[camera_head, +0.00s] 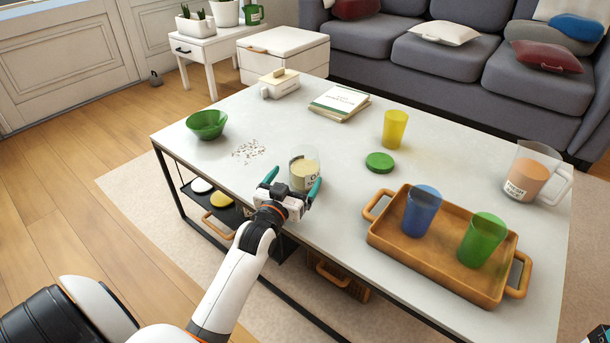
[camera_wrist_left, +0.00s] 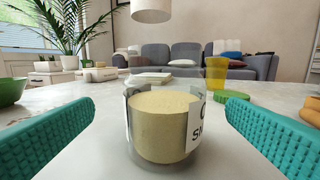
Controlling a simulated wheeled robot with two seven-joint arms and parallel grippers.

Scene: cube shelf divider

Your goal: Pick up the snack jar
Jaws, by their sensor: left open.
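The snack jar (camera_head: 303,169) is a clear jar with pale yellow contents and a white label, standing upright on the coffee table. In the left wrist view the jar (camera_wrist_left: 163,125) stands between the two teal fingers, with a visible gap on each side. My left gripper (camera_head: 296,183) is open around the near side of the jar. A round green lid (camera_head: 379,162) lies flat on the table to the right of the jar. My right gripper is not clearly seen.
A wooden tray (camera_head: 383,238) with a blue cup (camera_head: 421,212) and a green cup (camera_head: 481,240) sits to the right. A yellow cup (camera_head: 395,130), a pitcher (camera_head: 526,176), a green bowl (camera_head: 206,124), crumbs (camera_head: 248,151), a book (camera_head: 339,103) and a butter dish (camera_head: 280,84) are also on the table (camera_head: 330,210).

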